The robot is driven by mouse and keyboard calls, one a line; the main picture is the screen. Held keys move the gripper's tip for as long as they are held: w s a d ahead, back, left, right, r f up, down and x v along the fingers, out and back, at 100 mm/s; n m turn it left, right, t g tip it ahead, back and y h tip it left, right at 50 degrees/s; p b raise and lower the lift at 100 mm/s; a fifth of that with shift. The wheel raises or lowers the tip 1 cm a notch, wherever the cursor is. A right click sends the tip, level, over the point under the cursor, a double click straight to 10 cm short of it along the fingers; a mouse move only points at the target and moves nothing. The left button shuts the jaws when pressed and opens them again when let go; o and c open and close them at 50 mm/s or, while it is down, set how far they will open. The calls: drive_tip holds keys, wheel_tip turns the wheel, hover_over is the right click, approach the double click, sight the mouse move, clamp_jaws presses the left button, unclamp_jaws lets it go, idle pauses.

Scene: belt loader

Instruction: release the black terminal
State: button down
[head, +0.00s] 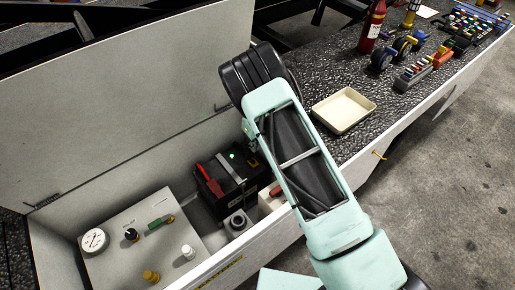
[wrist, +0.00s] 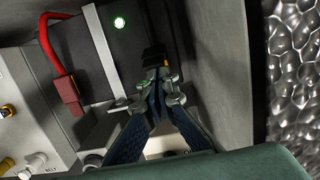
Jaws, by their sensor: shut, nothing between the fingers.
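In the wrist view my gripper (wrist: 158,88) is shut with its fingertips together and nothing between them. The black terminal (wrist: 154,56), a small dark piece with a yellowish bit beside it, is just beyond the fingertips on the battery's edge. I cannot tell whether the tips touch it. The dark battery (wrist: 83,50) has a lit green light and a pale strap across it. It also stands in the open bin in the head view (head: 221,206). My arm hides the gripper in the head view.
A red clamp (wrist: 67,97) with a red cable lies on the battery's left. The bin's walls are close on the right. A panel (head: 140,238) with a gauge and knobs is left of the battery. A cream tray (head: 343,110) and tools lie on the deck.

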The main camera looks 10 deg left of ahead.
drive_tip(key=shift+w+a+r+b, duration=0.25)
drive_tip(key=shift+w+a+b, duration=0.55)
drive_tip(key=shift+a, duration=0.15)
drive_tip(key=shift+w+a+r+b, duration=0.2)
drive_tip(key=shift+w+a+b, duration=0.55)
drive_tip(key=shift+a, duration=0.25)
drive_tip(key=shift+a+r, duration=0.1)
drive_tip(key=shift+r, duration=0.1)
wheel_tip(320, 180, up, 13)
drive_tip(key=s+d, duration=0.1)
drive_tip(key=shift+p, duration=0.4)
drive_tip(key=shift+s, duration=0.15)
